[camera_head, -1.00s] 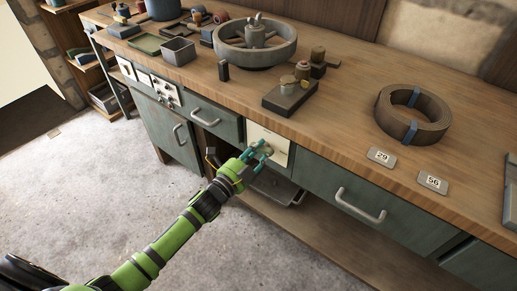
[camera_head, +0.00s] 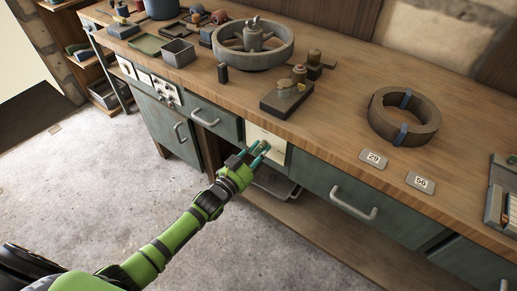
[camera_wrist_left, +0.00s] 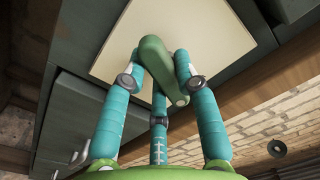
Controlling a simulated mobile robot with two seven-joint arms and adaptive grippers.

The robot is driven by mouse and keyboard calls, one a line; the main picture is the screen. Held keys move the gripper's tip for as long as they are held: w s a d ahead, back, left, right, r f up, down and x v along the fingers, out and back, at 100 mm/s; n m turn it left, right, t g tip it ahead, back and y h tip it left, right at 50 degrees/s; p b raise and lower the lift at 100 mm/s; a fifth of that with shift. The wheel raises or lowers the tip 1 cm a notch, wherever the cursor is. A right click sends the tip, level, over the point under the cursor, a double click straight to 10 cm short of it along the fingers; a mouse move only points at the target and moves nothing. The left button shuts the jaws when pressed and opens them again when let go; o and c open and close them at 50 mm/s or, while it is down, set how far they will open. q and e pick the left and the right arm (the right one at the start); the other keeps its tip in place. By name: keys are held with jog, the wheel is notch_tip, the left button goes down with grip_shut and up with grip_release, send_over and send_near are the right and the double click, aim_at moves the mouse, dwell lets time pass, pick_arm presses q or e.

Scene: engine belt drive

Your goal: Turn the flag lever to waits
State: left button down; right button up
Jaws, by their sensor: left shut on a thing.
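The flag lever (camera_wrist_left: 162,72) is a rounded green handle on a flat cream panel (camera_wrist_left: 205,30), seen up close in the left wrist view. In the head view the panel (camera_head: 255,131) is on the bench front, between two drawers. My left gripper (camera_head: 260,149) reaches it from the lower left. In the left wrist view my left gripper (camera_wrist_left: 162,62) has its teal fingers around the lever, shut on it. The lever lies slanted between the fingertips. Any marking for waits cannot be read. My right gripper is not in view.
The wooden bench top (camera_head: 330,120) overhangs the panel. A drawer handle (camera_head: 353,203) sticks out to the right, another (camera_head: 205,118) to the left. A grey tray (camera_head: 275,185) lies on the shelf below. Open floor (camera_head: 90,185) is at the left.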

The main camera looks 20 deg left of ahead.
pick_arm(q)
jog(key=shift+d+r+n+p, duration=0.15)
jog(key=shift+n+p, duration=0.3)
jog(key=shift+n, duration=1.85)
jog(key=c, duration=0.9)
grip_release()
jog(key=shift+c, duration=0.2)
jog(key=v, duration=1.2)
